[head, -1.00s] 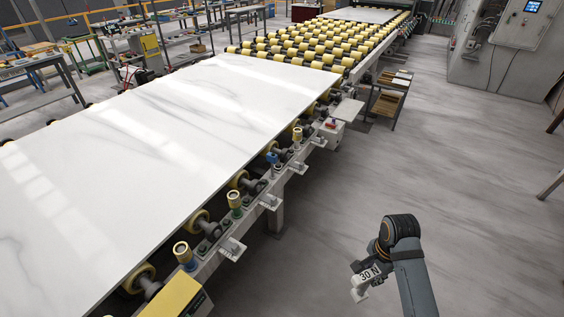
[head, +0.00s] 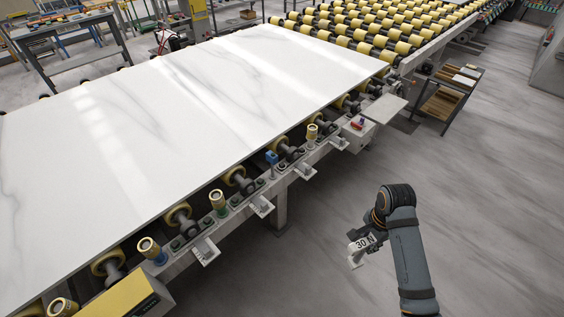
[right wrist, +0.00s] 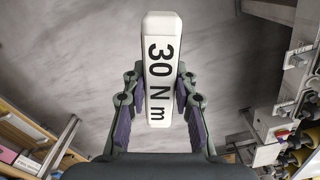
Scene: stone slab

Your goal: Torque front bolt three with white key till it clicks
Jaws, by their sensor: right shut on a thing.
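The white key (head: 362,243), marked 30 N m, is in my right gripper (head: 372,234), over bare floor and well apart from the conveyor. In the right wrist view, the white key (right wrist: 160,75) stands between the two fingers of the shut right gripper (right wrist: 158,88). The front rail (head: 235,214) of the roller line carries dark bolts (head: 177,245) beside the roller mounts. The bolts are small, and I cannot tell which one is number three. My left gripper is out of view.
A large white stone slab (head: 190,105) lies on yellow rollers. Upright brass-coloured posts (head: 218,202) and light brackets (head: 262,207) stick up or out along the rail. A yellow box (head: 125,300) is at the lower left. A shelf cart (head: 445,98) stands at right.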

